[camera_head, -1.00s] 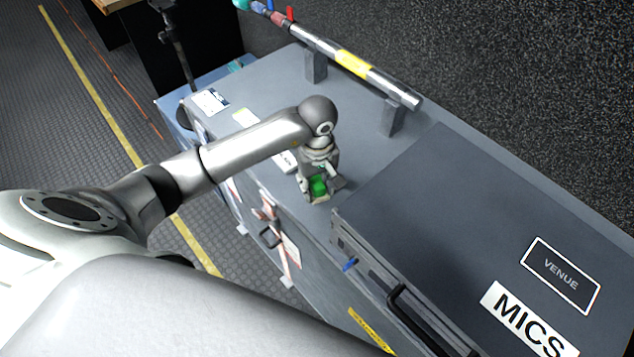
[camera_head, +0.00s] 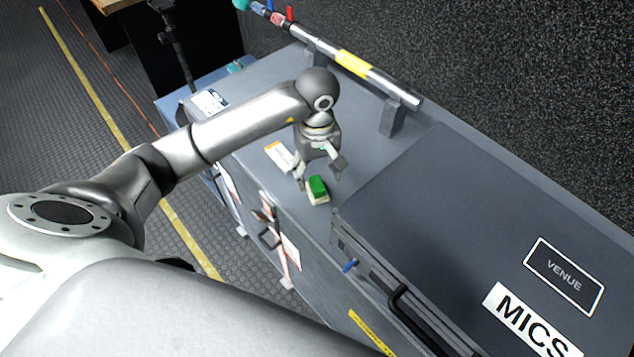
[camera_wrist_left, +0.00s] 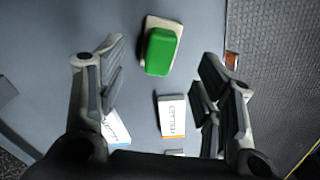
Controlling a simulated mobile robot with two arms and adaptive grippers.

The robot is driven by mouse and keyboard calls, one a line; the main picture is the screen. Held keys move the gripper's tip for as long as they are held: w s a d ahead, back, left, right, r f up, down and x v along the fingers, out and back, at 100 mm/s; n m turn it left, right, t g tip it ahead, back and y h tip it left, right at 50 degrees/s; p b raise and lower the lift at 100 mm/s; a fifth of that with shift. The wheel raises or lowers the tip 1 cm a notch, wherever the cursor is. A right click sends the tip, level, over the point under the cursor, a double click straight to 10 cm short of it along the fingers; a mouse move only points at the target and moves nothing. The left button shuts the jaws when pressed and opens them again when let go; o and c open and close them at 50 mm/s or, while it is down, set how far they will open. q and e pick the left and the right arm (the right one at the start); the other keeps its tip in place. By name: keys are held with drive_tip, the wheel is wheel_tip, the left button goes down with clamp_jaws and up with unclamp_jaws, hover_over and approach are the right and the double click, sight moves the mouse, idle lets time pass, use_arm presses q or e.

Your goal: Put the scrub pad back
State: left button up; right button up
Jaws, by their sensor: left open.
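The scrub pad (camera_head: 318,187) is a green block on a beige base or holder (camera_head: 319,199). It stands on the grey case top near the front edge, left of the MICS case. My left gripper (camera_head: 320,179) is open and empty, just above and behind the pad. In the left wrist view the green pad (camera_wrist_left: 161,51) on its beige base (camera_wrist_left: 178,24) lies beyond the spread fingertips (camera_wrist_left: 160,75), apart from both. I cannot tell whether the beige part is fixed to the pad. My right gripper is not in view.
The MICS case (camera_head: 455,235) stands close on the right. A white-and-orange box (camera_head: 279,155) lies left of the gripper and also shows in the left wrist view (camera_wrist_left: 172,116). A metal pole (camera_head: 350,62) rests on supports at the back. The case top between is mostly clear.

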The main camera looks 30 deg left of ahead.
sight(316, 183)
use_arm(q)
wheel_tip(316, 183, up, 6)
drive_tip(key=shift+r+b, duration=0.25)
drive_tip(key=shift+b, duration=0.1)
idle(0.4)
